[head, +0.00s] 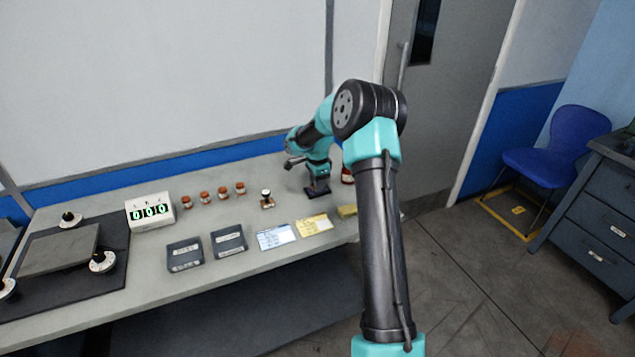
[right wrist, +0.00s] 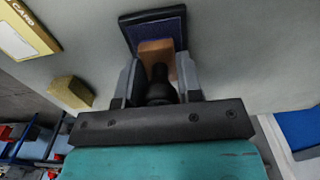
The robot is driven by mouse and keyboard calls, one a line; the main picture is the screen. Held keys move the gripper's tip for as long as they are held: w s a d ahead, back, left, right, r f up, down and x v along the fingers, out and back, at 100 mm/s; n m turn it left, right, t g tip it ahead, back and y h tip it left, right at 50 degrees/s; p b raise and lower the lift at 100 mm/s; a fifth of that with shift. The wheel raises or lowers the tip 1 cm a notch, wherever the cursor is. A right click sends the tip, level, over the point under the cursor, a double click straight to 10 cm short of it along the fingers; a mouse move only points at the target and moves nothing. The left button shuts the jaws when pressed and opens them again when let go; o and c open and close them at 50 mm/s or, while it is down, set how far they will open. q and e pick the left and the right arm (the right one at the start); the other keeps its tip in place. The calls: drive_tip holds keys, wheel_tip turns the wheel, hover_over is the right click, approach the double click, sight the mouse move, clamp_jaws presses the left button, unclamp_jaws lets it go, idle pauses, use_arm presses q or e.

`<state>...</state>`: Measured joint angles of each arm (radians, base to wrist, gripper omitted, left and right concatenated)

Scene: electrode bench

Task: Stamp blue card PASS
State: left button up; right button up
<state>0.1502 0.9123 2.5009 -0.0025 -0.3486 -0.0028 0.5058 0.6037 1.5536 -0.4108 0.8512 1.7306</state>
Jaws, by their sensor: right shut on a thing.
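The blue card (head: 276,236) lies flat near the front edge of the table, left of the yellow card (head: 314,225). My right gripper (head: 318,172) is at the table's right part, behind the cards. In the right wrist view my right gripper (right wrist: 158,90) is shut on the dark handle of a stamp with a brown block (right wrist: 157,51). The stamp is at a dark blue ink pad (right wrist: 160,27); I cannot tell whether they touch. The pad also shows in the head view (head: 317,190). Another small stamp (head: 267,201) stands behind the blue card. My left gripper is not in view.
A yellow block (head: 347,211) lies right of the yellow card. Two dark boxes (head: 229,241) (head: 185,254) stand left of the blue card. Several small jars (head: 222,193) and a digital display (head: 151,211) stand farther back left. A red container (head: 347,176) is partly hidden behind my arm.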

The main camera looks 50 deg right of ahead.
idle(0.4)
drive_tip(key=shift+r, duration=3.45)
